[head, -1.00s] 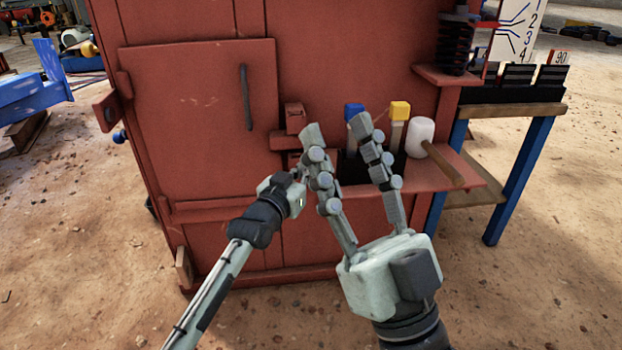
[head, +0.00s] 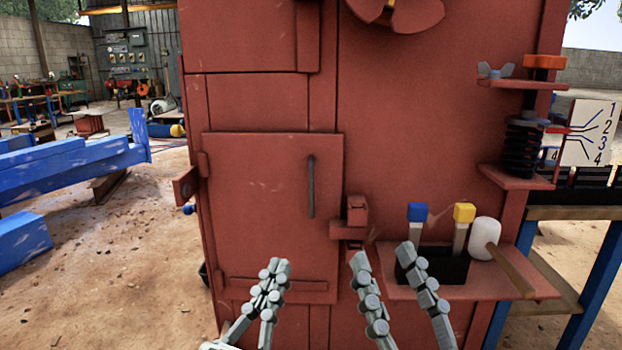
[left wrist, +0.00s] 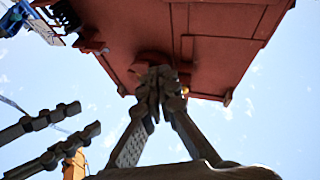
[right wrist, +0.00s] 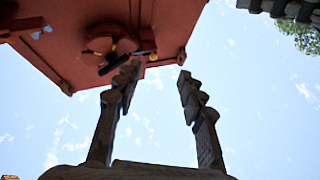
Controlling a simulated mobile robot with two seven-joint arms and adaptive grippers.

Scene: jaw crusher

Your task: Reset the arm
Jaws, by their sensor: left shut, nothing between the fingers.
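The shelf (head: 400,291) carries a black holder (head: 445,268) with blue-topped (head: 417,212) and yellow-topped (head: 464,213) tools, and a white mallet (head: 485,238). The red door (head: 260,200) is shut. A blue-legged table (head: 590,300) stands right, a blue beam (head: 70,165) left.

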